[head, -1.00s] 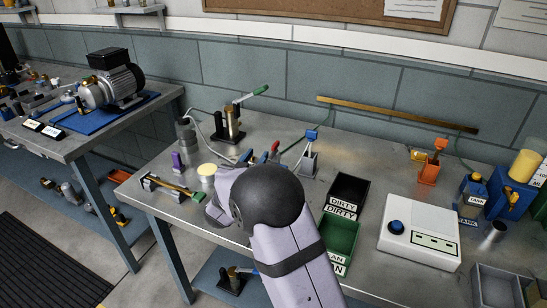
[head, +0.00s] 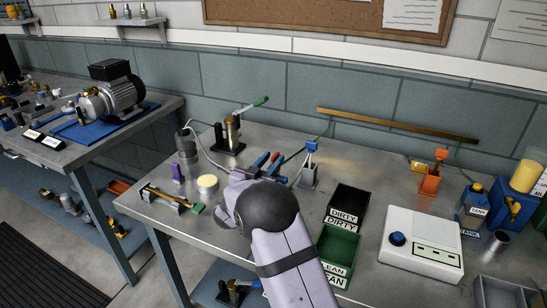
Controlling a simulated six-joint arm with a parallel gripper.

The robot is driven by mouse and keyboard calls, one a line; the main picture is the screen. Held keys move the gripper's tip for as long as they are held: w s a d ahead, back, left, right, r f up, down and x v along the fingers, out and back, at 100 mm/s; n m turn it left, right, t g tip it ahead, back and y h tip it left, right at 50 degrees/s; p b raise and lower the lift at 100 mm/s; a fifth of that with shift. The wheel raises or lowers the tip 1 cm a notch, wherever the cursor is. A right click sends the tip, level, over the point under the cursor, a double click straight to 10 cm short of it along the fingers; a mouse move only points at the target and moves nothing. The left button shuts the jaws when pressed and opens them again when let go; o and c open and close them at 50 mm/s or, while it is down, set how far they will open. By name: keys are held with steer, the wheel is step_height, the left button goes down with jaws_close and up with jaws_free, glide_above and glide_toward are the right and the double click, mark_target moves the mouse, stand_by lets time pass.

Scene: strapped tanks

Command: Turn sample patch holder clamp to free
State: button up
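No label marks the sample patch holder, so I cannot tell for sure which fixture it is. A low metal holder (head: 165,200) with a yellow bar and a green-ended handle (head: 197,209) lies at the left front of the bench. A grey block (head: 309,176) carries a blue lever (head: 311,146). My gripper is around the far end of my lilac arm, left of the bench middle. My wrist hides its fingers and anything between them.
Red and blue handles (head: 266,163) lie just beyond my wrist. A pale round pot (head: 207,184) and purple block (head: 178,172) stand to its left. The black DIRTY bin (head: 348,200), green CLEAN bin (head: 338,243) and white box (head: 420,240) are on the right.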

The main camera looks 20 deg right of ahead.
steer(key=shift+x, duration=0.9)
jaws_close()
